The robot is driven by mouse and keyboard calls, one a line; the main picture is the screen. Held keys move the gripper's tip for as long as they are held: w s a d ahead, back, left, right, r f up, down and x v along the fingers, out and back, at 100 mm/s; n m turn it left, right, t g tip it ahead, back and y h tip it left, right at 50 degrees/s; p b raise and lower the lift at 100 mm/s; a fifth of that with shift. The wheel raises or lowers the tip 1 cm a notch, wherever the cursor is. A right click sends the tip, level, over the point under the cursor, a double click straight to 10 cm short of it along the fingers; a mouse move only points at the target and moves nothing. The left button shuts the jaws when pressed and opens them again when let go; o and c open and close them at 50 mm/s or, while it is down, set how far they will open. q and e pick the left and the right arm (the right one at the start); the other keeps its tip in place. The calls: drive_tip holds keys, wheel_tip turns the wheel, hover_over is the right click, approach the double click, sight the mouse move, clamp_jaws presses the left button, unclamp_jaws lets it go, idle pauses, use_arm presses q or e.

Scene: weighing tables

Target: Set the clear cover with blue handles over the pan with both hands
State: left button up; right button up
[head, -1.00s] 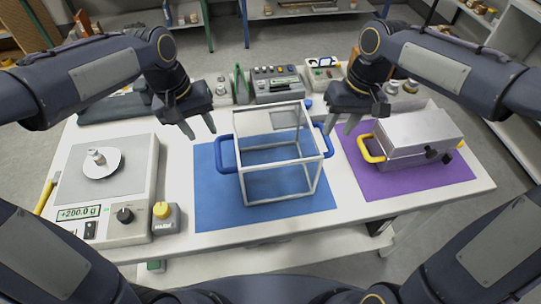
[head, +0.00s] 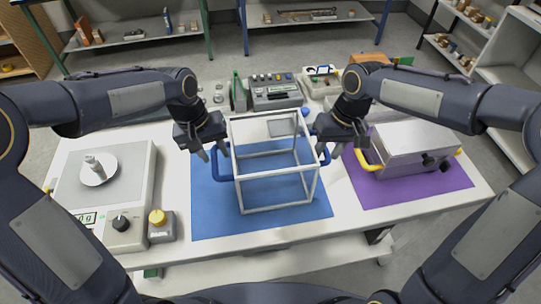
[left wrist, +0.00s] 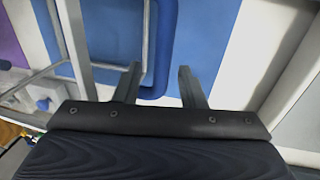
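The clear cover (head: 276,162), a box with pale frame edges and blue handles, stands on a blue mat (head: 215,213). Its left blue handle (head: 222,166) also shows in the left wrist view (left wrist: 161,50). My left gripper (head: 213,154) is open at this handle; the handle's end shows near the gap between its fingertips (left wrist: 158,82). My right gripper (head: 340,149) is open beside the right handle (head: 325,157), which it partly hides. The round pan (head: 100,177) sits on the scale (head: 134,195) at the left, with a metal weight (head: 94,164) on it.
A metal box with yellow handles (head: 415,142) rests on a purple mat (head: 440,187) at the right. A small block with a yellow knob (head: 159,224) stands beside the scale. Instruments (head: 273,92) line the back of the table. The blue mat's front is clear.

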use_arm(q)
drive_tip(key=shift+d+f, duration=0.1)
drive_tip(key=shift+f, duration=0.45)
use_arm(e)
drive_tip(key=shift+a+f, duration=0.1)
drive_tip(key=shift+f, duration=0.4)
use_arm(q)
clamp_jaws()
use_arm(e)
clamp_jaws()
use_arm(q)
drive_tip(key=shift+r, duration=0.1)
use_arm(e)
drive_tip(key=shift+r, duration=0.1)
